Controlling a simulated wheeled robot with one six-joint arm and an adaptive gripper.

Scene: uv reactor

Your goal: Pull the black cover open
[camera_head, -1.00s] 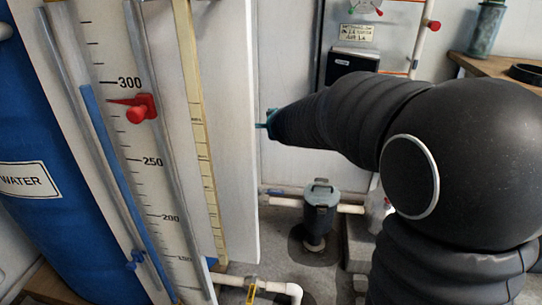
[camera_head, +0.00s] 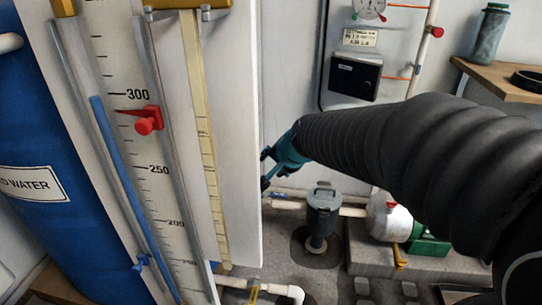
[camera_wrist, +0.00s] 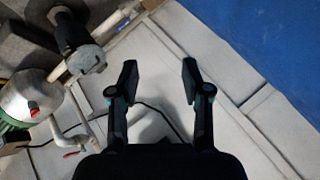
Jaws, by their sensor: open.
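A black box-like cover (camera_head: 355,78) with a small pale label is on the white wall, right of centre in the head view. It looks shut. I cannot tell its hinge side, and I do not see it in the wrist view. My gripper (camera_head: 266,169) is left of and below the cover in the picture, apart from it, close to the edge of the white gauge board. In the wrist view my gripper (camera_wrist: 159,78) has its two dark fingers spread, with nothing between them.
The gauge board (camera_head: 236,130) with a red pointer (camera_head: 146,120) stands left, before a blue water tank (camera_head: 60,230). A grey filter canister (camera_head: 322,212) and a white-and-green pump (camera_head: 390,220) stand low, with white pipes. A wooden shelf (camera_head: 505,82) is at right.

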